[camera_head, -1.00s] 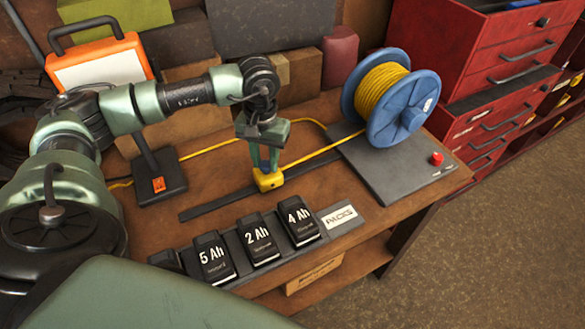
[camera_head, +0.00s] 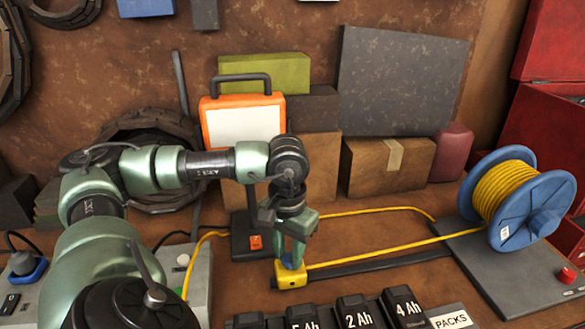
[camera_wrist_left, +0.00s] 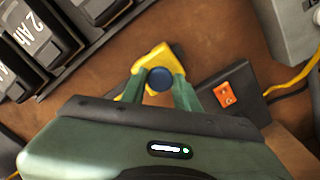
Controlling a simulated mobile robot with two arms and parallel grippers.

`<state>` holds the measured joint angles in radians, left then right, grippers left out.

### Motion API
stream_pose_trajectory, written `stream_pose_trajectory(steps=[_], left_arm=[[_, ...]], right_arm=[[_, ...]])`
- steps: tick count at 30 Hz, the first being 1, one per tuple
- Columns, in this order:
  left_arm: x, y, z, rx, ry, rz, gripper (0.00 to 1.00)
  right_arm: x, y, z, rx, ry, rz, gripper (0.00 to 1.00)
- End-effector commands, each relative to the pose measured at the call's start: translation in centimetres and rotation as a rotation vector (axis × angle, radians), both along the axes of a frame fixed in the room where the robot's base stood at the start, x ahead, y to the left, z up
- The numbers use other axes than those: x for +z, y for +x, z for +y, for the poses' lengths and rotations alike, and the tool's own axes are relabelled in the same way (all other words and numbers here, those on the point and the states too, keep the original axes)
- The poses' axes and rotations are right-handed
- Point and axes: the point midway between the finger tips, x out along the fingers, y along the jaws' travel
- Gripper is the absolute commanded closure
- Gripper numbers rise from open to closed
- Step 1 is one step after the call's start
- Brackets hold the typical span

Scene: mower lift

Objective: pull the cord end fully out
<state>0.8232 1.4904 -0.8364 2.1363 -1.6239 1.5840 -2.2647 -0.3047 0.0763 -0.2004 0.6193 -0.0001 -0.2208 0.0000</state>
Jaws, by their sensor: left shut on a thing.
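The cord end is a yellow block (camera_head: 291,276) with a blue knob on top; it also shows in the left wrist view (camera_wrist_left: 158,55), with its blue knob between green fingers. My left gripper (camera_head: 293,258) is shut on this cord end, just above the dark strip on the bench. The yellow cord (camera_head: 375,250) runs taut from the block to the blue reel (camera_head: 530,205) at the right. A second stretch of cord passes behind the gripper towards the left. My right gripper is not in view.
Black battery packs (camera_head: 357,313) stand along the front edge. A black stand with an orange switch (camera_head: 255,242) is just behind the gripper. An orange-framed board (camera_head: 243,125) and boxes line the back. A grey unit (camera_head: 187,275) sits at the left.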

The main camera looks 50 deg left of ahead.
Motion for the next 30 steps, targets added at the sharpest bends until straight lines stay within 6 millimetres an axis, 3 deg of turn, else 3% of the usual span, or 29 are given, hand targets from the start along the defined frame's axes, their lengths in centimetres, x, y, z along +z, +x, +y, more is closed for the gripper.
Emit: stream_pose_trajectory(steps=[8,9,11,22,30], left_arm=[[0.0,-0.3,0.3,0.002,0.008,0.010,1.00],[0.0,-0.3,0.3,0.003,0.008,0.010,0.64],[0.0,-0.3,0.3,0.002,0.007,0.010,0.48],[0.3,-0.1,0.1,0.002,0.004,0.005,0.48],[4.4,-0.1,0.2,0.003,0.004,0.002,0.48]], right_arm=[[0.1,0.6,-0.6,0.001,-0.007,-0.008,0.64],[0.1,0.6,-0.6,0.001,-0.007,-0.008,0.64],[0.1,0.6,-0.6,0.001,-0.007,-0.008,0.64],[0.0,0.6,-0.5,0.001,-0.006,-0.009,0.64],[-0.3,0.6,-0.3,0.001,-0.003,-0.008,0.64]])
